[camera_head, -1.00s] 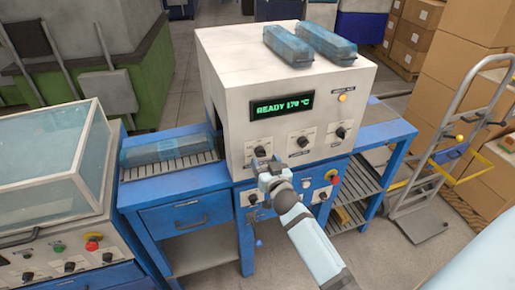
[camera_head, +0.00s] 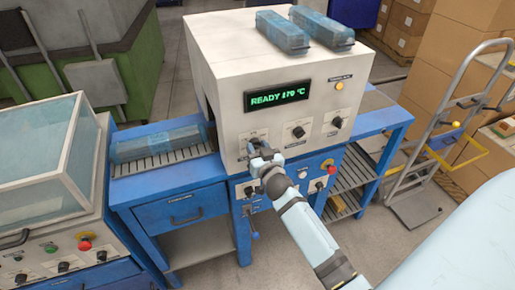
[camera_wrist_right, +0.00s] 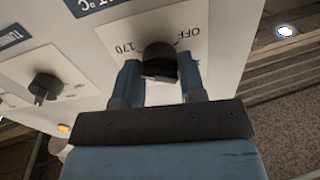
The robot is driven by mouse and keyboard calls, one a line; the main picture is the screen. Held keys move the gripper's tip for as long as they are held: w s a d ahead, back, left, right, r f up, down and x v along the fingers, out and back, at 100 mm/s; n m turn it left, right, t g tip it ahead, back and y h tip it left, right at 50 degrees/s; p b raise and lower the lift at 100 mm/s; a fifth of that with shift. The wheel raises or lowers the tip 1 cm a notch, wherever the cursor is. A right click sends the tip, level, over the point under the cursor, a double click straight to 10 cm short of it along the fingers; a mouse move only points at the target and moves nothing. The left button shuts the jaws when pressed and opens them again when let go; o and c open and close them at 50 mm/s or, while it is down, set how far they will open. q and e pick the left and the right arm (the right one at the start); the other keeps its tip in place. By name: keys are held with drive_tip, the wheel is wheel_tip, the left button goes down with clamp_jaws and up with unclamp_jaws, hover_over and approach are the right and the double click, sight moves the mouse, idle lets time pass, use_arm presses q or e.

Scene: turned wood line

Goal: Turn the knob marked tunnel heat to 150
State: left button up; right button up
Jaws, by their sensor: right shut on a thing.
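The white machine box (camera_head: 225,80) has a row of black knobs on its front. The leftmost plate is mostly hidden by my right gripper (camera_head: 259,150) in the head view. In the right wrist view, my right gripper (camera_wrist_right: 160,82) is shut on a black knob (camera_wrist_right: 159,57), one finger on each side. Its plate reads "170" and "OFF", and the partly cut label above ends in "T °C". The pointer direction is unclear. The green display (camera_head: 278,95) reads "READY" and a blurred number in °C, with its first digits hard to read. My left gripper is out of view.
Two more knobs, a middle one (camera_head: 298,132) and a right one (camera_head: 337,122), sit beside the held knob. A red button (camera_head: 332,170) is on the blue bench below. Blue wrapped packs (camera_head: 283,32) lie on top. A hand truck (camera_head: 440,140) stands at right.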

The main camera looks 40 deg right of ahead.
drive_tip(key=shift+n, duration=0.4)
drive_tip(key=n, duration=0.4)
drive_tip(key=shift+r+n, duration=0.1)
drive_tip(key=shift+n, duration=0.3)
drive_tip(key=n, duration=0.6)
drive_tip(key=shift+w+r, duration=0.1)
drive_tip(key=o, duration=0.9)
